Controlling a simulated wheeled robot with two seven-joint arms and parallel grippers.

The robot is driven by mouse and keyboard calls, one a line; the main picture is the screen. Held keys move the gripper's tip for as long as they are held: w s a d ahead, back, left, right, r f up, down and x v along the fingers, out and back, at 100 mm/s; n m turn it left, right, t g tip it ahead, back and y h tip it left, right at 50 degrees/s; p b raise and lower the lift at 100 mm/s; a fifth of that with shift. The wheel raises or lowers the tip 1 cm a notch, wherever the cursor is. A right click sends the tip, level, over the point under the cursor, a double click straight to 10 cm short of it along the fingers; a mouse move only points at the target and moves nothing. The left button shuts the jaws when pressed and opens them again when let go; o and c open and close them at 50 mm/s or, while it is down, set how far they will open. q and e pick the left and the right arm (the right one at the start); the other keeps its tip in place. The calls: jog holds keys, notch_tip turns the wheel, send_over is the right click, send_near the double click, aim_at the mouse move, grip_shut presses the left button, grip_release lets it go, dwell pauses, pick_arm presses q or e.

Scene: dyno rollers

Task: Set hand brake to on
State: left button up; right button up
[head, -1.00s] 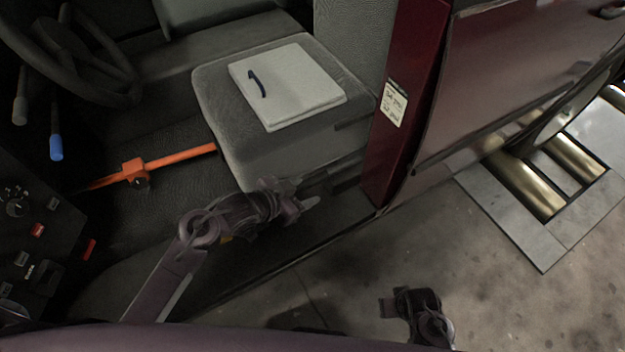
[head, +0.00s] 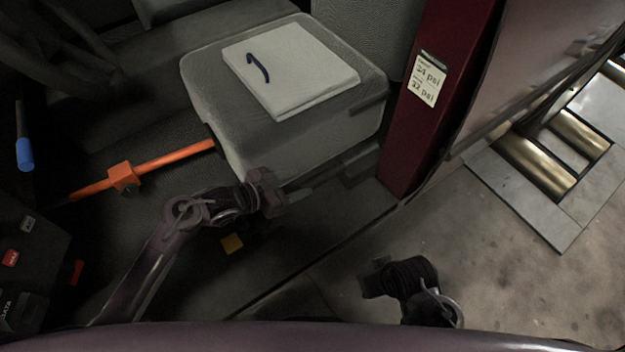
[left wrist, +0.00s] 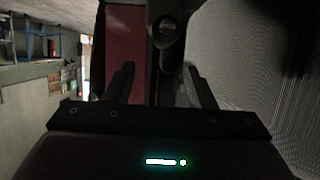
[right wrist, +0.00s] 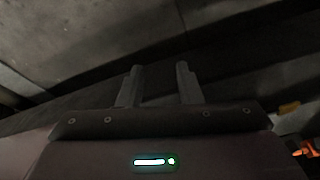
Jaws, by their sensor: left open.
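My left gripper (head: 285,192) is at the seat's lower door-side edge, its fingers partly hidden in shadow. In the left wrist view it is open, with a dark round-ended part (left wrist: 167,32) ahead between the fingers; I cannot tell whether this is the hand brake. No contact shows. A blue-knobbed lever (head: 24,152) stands at the left, well away from the gripper. My right gripper (head: 375,280) is low outside the sill; its fingers stand apart and empty in the right wrist view (right wrist: 158,85).
The grey seat (head: 205,85) carries a pale flat pad (head: 310,75). An orange bar (head: 175,158) runs across the floor to the seat. The dark red door pillar (head: 425,120) limits room at the right. Metal rollers (head: 535,165) lie in the floor outside.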

aim_at(312, 180)
pick_arm(q)
jog(key=shift+w+a+f+b, duration=0.15)
jog(key=shift+f+b, duration=0.35)
jog(key=shift+f, duration=0.35)
jog(key=b+x, duration=0.2)
jog(key=x, duration=0.4)
jog(key=shift+w+d+f, duration=0.15)
jog(key=shift+d+f, duration=0.05)
jog(key=shift+d, duration=0.1)
jog(key=shift+w+d+f, duration=0.1)
jog(key=shift+w+d, duration=0.15)
jog(key=shift+d, duration=0.15)
pick_arm(e)
jog(key=shift+n+t+y, duration=0.4)
jog(key=shift+t+y, duration=0.2)
jog(key=shift+t, duration=0.2)
jog(key=a+r, duration=0.3)
jog(key=shift+w+a, duration=0.3)
jog(key=shift+w, duration=0.1)
